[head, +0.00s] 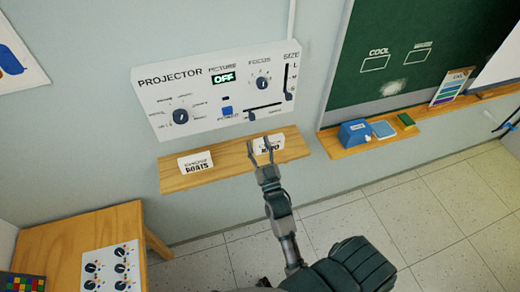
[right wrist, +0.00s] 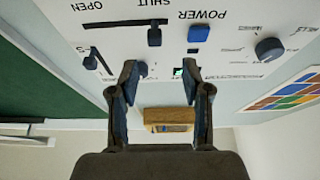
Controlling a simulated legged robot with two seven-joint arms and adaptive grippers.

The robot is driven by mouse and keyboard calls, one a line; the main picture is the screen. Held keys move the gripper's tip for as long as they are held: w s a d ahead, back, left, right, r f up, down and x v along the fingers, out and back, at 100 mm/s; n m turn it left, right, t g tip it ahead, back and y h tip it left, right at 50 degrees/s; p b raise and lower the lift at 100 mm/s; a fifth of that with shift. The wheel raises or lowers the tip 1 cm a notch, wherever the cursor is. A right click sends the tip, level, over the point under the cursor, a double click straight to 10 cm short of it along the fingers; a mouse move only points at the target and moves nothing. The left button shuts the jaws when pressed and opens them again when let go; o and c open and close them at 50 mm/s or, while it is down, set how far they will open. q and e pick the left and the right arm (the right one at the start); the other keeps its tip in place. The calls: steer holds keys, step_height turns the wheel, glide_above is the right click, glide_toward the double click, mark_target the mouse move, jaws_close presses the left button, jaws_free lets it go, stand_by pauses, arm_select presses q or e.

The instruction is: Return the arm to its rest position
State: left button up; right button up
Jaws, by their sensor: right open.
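My right gripper (head: 259,145) is raised in front of the wall below the projector panel, over the right part of the wooden ledge. Its two fingers stand apart and hold nothing. In the right wrist view the open fingers (right wrist: 159,68) frame a white panel seen upside down, with POWER, SHUT and OPEN lettering. Whether the fingertips touch anything is hard to tell. The white projector panel (head: 190,118) has its picture display (head: 223,77) reading OFF. My left gripper is not in view.
The wooden ledge (head: 228,172) carries a white card (head: 195,163) and another card (head: 269,144) partly behind my gripper. A wooden table (head: 55,240) with a knob panel (head: 111,268) stands lower left. A chalkboard (head: 385,90) with a tray (head: 350,146) is at right. The tiled floor is clear.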

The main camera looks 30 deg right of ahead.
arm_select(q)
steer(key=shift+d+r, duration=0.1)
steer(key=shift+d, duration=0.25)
arm_select(e)
steer(key=shift+s+d+f, duration=0.45)
steer(key=shift+s+f, duration=0.05)
steer(key=shift+s, duration=0.3)
